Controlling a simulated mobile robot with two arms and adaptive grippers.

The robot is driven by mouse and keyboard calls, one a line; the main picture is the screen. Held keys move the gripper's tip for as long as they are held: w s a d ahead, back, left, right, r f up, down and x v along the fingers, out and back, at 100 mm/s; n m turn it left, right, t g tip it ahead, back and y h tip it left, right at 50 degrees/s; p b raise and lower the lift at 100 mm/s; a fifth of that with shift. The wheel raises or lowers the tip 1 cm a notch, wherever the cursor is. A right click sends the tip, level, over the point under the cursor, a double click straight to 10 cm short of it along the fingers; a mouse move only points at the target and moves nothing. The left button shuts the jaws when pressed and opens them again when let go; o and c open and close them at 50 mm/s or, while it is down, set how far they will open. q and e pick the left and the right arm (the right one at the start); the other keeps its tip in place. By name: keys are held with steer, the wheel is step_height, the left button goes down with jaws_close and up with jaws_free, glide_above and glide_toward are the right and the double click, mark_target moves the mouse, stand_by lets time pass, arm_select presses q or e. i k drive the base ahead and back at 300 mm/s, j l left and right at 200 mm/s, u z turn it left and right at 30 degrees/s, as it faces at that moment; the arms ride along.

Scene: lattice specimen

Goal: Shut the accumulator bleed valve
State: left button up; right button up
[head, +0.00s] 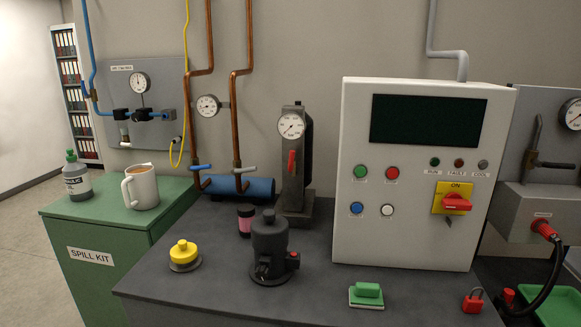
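No label reading accumulator or bleed valve is legible. A blue horizontal cylinder (245,187) lies at the back of the bench, below two copper pipes. A blue lever handle (201,167) sits on the left pipe and a grey lever handle (244,170) on the right pipe; both look roughly level. A dark upright block (297,185) right of the cylinder carries a round bar gauge (291,125) and an upright red lever (292,162). I cannot tell which handle is the bleed valve. Neither of my grippers is in view.
The dark bench (220,290) holds a black fitting (270,245), yellow-capped part (184,254), pink-banded jar (246,220), green-handled block (367,296) and red padlock (473,301). A control cabinet (420,230) stands right. A jug (142,188) and bottle (76,178) stand on the spill-kit cabinet (80,222).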

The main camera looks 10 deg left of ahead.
mark_target(289, 172)
steer(key=j+z, duration=0.7)
steer(key=k+j+z, duration=0.1)
steer(key=j+z, duration=0.25)
steer(key=j, duration=0.1)
